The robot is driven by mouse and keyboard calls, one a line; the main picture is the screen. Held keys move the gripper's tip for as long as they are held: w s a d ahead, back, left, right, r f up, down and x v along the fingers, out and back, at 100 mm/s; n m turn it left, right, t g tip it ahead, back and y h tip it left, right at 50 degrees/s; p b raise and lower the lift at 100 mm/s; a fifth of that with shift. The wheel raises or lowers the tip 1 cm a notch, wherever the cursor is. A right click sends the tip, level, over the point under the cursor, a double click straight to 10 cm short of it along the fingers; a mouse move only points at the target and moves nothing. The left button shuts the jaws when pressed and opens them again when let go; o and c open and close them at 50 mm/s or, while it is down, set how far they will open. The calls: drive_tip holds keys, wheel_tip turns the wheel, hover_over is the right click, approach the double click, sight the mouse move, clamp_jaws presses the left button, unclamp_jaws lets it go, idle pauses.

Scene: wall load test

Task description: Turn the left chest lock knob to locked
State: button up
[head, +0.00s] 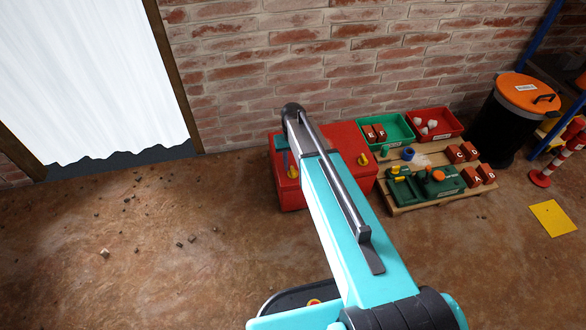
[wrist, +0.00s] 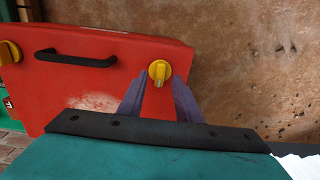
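The red chest (head: 345,140) stands against the brick wall, partly hidden by my arm in the head view. In the wrist view, its red face (wrist: 100,75) bears a black handle (wrist: 75,58) between two yellow knobs. The left chest lock knob (head: 293,172) appears at the right in the wrist view (wrist: 159,70), where the chest's sides look swapped. My gripper (wrist: 159,86) is open, its two grey fingers apart with this knob in line between their tips. Whether they touch it cannot be told. The other knob (head: 363,159) is also at the wrist view's left edge (wrist: 9,52).
Right of the chest, a wooden pallet (head: 405,206) holds a green toolbox-like unit (head: 430,183) and brown lettered blocks (head: 476,180). Green (head: 393,125) and red trays (head: 440,122) lie behind. A black bin (head: 500,120) stands farther right. The floor at left is open, with small rubble.

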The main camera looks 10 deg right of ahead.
drive_tip(key=shift+f, duration=1.1)
clamp_jaws()
